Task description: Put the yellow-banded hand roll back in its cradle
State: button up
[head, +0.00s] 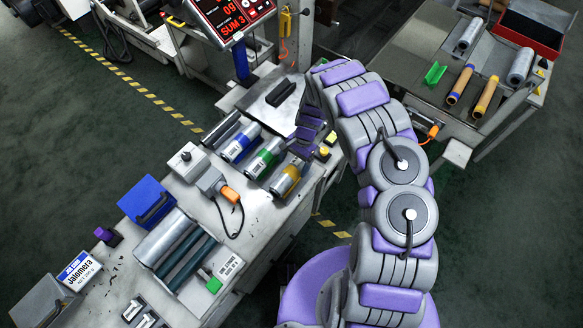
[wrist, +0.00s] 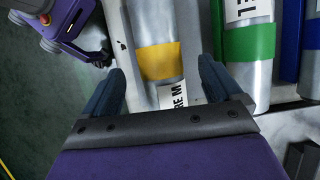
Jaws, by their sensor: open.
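The yellow-banded hand roll (head: 286,181) is a silver cylinder lying at the right end of a row of rolls on the workbench. In the wrist view the roll (wrist: 158,20) shows its yellow band and part of a white label between my fingers. My gripper (wrist: 163,78) is open, with one finger on each side of the roll; contact cannot be told. In the head view my gripper (head: 303,150) is just above the roll's far end. A dark block (head: 281,92), possibly a cradle, sits on the scale's metal plate. What supports the roll underneath is hidden.
A green-banded roll (head: 265,158) and a blue-banded roll (head: 240,143) lie close beside it. A grey box with an orange-tipped cable (head: 212,182) stands left. A side table (head: 409,92) holds more rolls and a green block (head: 435,74). Dark floor separates the tables.

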jog(key=p+v, duration=0.2)
jog(key=v, duration=1.1)
jog(key=shift+r, duration=0.25)
jog(key=shift+w+d+r, duration=0.1)
jog(key=s+d+r+n+h, duration=0.1)
jog(key=s+d+r, duration=0.25)
jog(key=r, duration=0.35)
jog(key=s+d+r+n+t, duration=0.1)
jog(key=s+d+r, duration=0.1)
jog(key=s+r, duration=0.35)
jog(key=s+d+r+h, duration=0.1)
jog(key=s+d+r, duration=0.15)
jog(key=r, duration=0.55)
jog(key=s+r+n, duration=0.2)
jog(key=s+r, duration=0.2)
jog(key=s, duration=0.9)
jog(key=s+d+r+n+h, duration=0.1)
jog(key=s+r+n, duration=0.2)
jog(key=s, duration=1)
jog(key=shift+s+r+n+t, duration=0.25)
jog(key=shift+r+n+t, duration=0.05)
jog(key=shift+r, duration=0.6)
